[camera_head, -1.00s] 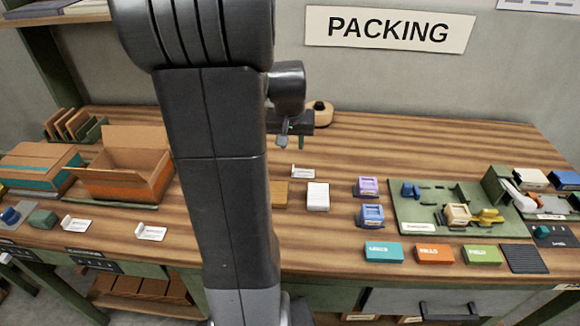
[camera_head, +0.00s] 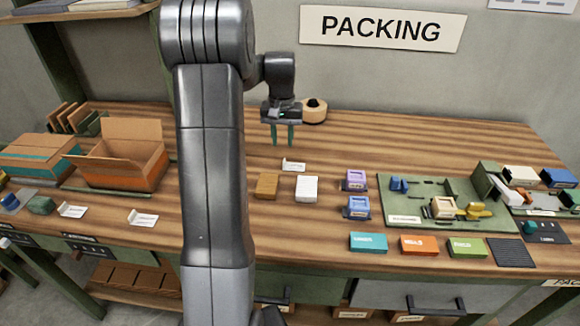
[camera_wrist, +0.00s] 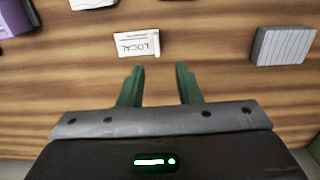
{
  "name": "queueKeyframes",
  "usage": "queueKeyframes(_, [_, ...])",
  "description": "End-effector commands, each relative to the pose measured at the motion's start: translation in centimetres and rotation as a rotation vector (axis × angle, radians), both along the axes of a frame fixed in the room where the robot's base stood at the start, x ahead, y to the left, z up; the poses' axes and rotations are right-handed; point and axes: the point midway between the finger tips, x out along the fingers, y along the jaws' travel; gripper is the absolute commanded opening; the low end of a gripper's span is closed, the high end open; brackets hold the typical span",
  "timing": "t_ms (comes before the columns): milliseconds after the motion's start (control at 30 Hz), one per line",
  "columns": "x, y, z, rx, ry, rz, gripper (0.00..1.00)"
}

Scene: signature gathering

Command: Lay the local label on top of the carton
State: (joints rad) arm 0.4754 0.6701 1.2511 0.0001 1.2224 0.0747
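The white label reading LOCAL (camera_wrist: 136,44) lies flat on the wooden table, just beyond my fingertips in the wrist view. It appears to be the small white card (camera_head: 293,164) below my gripper in the head view. My gripper (camera_head: 283,143) points down above the table, its green fingers apart and empty; they also show in the wrist view (camera_wrist: 158,72). A closed brown carton with a teal band (camera_head: 38,157) stands at the far left. An open brown carton with an orange band (camera_head: 125,172) stands to its right, flaps up. Which carton is meant is not clear.
A brown block (camera_head: 267,185) and a white block (camera_head: 307,188) sit near the label. Purple (camera_head: 355,180) and blue (camera_head: 356,207) holders stand to the right. Two more white cards (camera_head: 72,210) (camera_head: 143,217) lie front left. A tape roll (camera_head: 314,111) sits behind my gripper.

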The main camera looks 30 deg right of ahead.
Motion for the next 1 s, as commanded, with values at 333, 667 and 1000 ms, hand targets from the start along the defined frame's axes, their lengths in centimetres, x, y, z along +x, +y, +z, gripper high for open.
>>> queueKeyframes(333, [-0.1,-0.1,-3.2,0.001,0.001,0.000,0.31])
queueKeyframes(667, [-0.2,-0.4,-7.1,-0.001,-0.002,0.001,0.31])
queueKeyframes(1000, [-0.2,-0.4,-7.2,-0.001,-0.002,0.000,0.07])
